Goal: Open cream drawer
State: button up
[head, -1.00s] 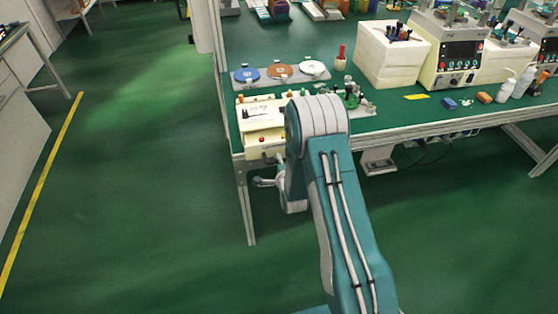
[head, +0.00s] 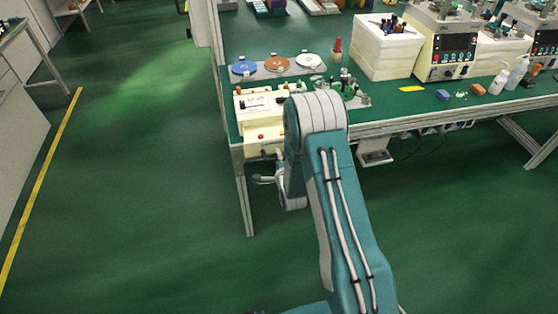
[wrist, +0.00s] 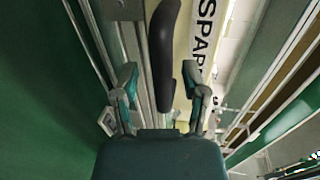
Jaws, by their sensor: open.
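In the wrist view a dark bar handle (wrist: 165,50) runs between the two fingers of my gripper (wrist: 160,80). The fingers are open, one on each side of it, and I see no clear contact. Beside the handle is a cream front (wrist: 207,48) with large black letters, of which "SPA" reads clearly. In the head view my gripper (head: 266,180) is just below the bench's front edge at its left end, partly hidden by my arm. The handle and lettered front cannot be made out there.
A cream unit (head: 262,117) stands on the bench's (head: 385,118) left corner, above my gripper. A bench leg (head: 244,205) is just left of my gripper. A pedal-like box (head: 375,152) is under the bench to the right. The green floor (head: 140,190) at left is clear.

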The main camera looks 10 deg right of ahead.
jog(key=v, duration=1.1)
jog(key=shift+s, duration=0.4)
notch_tip(320, 180, up, 19)
jog(key=s+n+g, duration=0.3)
jog(key=n+g, duration=0.2)
jog(key=n, duration=0.4)
jog(key=s+r+n+g, duration=0.2)
jog(key=s+r+n, duration=0.2)
jog(key=s, duration=0.7)
jog(key=s+r+n+g, duration=0.3)
jog(key=s+r+n, duration=0.2)
jog(key=s, duration=0.6)
jog(key=shift+a+r, duration=0.15)
jog(key=shift+r, duration=0.7)
